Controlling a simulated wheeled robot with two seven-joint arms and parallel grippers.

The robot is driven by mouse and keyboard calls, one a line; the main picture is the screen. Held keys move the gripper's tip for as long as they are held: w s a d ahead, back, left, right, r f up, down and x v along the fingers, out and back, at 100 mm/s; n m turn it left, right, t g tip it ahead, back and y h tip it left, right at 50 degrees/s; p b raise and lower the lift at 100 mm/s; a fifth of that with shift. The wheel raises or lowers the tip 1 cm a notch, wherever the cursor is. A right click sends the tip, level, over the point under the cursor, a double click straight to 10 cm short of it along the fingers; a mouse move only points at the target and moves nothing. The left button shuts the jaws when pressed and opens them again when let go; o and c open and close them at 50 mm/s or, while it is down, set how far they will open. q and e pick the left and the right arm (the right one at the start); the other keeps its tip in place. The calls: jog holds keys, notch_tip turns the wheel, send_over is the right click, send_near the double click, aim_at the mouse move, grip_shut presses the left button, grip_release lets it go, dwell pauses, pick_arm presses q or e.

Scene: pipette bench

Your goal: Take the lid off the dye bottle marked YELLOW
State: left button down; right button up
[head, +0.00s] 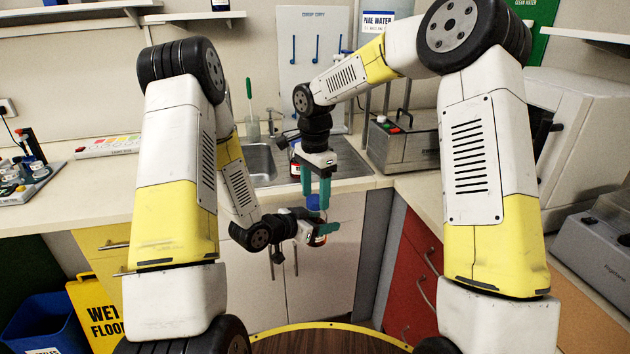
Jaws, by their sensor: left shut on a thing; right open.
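My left gripper (325,231) is low in front of the sink cabinet. It is shut on a small bottle (317,240), which is mostly hidden by the fingers; its marking cannot be read. A small blue lid (313,202) shows just above the bottle, at the tips of my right gripper. My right gripper (316,194) points straight down over the bottle with its teal fingers apart, beside the blue lid. I cannot tell whether the fingers touch the lid or whether it sits on the bottle.
A dark bottle with a red label (295,168) stands behind my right gripper by the sink (262,160). A steel box with buttons (405,145) is on the right counter. A coloured strip (108,146) and a rack (25,180) lie left. The left counter (85,190) has free room.

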jog(key=shift+f, duration=0.55)
grip_shut()
jog(key=n, duration=0.7)
jog(key=shift+o, duration=0.4)
grip_release()
